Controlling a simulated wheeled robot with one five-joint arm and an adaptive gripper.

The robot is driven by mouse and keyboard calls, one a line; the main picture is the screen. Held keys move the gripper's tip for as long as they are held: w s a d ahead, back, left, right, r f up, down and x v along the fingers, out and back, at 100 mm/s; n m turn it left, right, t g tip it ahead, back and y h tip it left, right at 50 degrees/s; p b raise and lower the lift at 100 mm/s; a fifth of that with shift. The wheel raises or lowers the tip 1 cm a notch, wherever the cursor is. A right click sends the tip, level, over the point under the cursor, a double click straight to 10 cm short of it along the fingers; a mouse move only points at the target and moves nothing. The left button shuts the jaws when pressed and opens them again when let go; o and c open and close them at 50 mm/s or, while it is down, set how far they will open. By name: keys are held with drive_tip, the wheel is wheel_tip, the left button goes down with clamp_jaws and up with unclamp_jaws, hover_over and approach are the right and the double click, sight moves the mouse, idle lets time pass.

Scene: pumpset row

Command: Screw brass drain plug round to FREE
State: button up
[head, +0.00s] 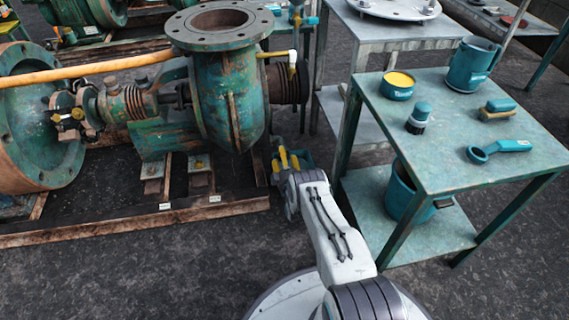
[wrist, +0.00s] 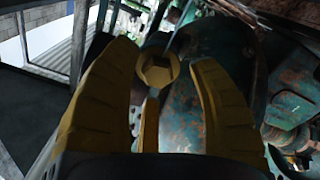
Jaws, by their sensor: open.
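The brass drain plug (wrist: 157,68) has a hexagonal recess in its face and shows between my finger tips in the wrist view, against the green, rust-worn pump casing (wrist: 196,110). My gripper (wrist: 163,60) is open, with one yellow finger on each side of the plug. I cannot tell whether either finger touches it. In the head view my gripper (head: 289,161) is low beside the right side of the pump casing (head: 229,95). The plug cannot be made out there. No FREE mark is readable in either view.
A green table (head: 465,130) at the right bears a jug (head: 472,64), a yellow-topped tin (head: 398,85), a brush (head: 497,109) and other tools. A bucket (head: 403,190) stands on its lower shelf. The pump's skid edge (head: 150,222) runs along the left. Dark floor in front is clear.

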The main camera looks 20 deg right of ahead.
drive_tip(key=shift+w, duration=0.1)
drive_tip(key=shift+c, duration=0.4)
clamp_jaws()
drive_tip(key=shift+r, duration=0.1)
drive_tip(key=c, duration=0.7)
unclamp_jaws()
drive_tip(key=shift+a, duration=0.1)
drive_tip(key=shift+w, duration=0.1)
clamp_jaws()
drive_tip(key=shift+r, duration=0.1)
